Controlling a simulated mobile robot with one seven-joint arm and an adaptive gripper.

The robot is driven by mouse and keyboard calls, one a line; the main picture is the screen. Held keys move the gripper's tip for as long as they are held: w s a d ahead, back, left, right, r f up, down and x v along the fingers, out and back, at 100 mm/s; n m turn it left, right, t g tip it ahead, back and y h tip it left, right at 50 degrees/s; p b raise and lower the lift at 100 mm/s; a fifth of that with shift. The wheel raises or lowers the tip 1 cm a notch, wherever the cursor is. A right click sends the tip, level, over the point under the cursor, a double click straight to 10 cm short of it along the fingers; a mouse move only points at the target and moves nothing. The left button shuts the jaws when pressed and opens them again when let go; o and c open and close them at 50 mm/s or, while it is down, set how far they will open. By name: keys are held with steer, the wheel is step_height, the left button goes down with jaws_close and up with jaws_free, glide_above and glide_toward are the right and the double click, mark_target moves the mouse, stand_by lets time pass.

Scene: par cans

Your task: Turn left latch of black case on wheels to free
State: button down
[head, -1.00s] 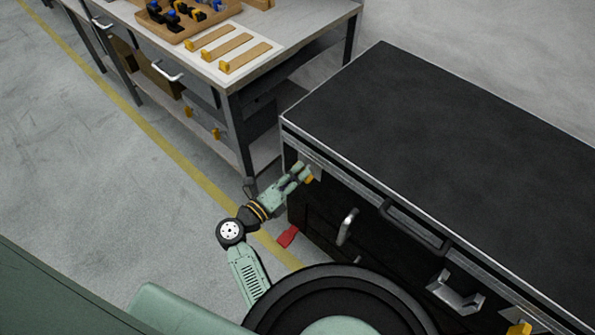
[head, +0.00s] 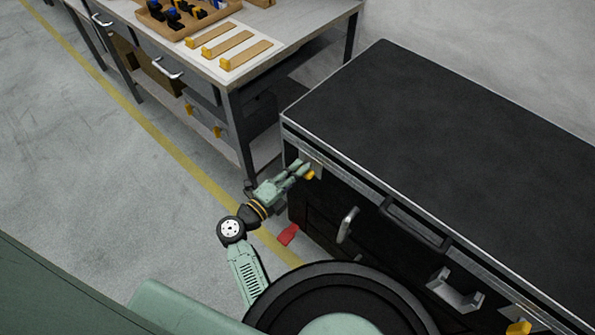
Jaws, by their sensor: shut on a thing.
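The black case (head: 450,120) stands at the right with a flat dark top and metal edge trim. Its left latch (head: 310,175) shows as a small yellow-orange piece on the front face near the left corner, just below the lid edge. My gripper (head: 304,170) is at this latch, its fingers shut on it. The fingers partly hide the latch, so its exact turn is hard to tell. Another yellow latch (head: 519,328) shows at the lower right of the case front.
A workbench (head: 290,50) with a wooden tray (head: 180,15) and several wooden strips stands behind my arm to the left. Metal handles (head: 347,225) stick out from the case front. A red piece (head: 288,234) sits low by the case's left corner.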

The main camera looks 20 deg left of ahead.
steer(key=c, duration=1.6)
jaws_free()
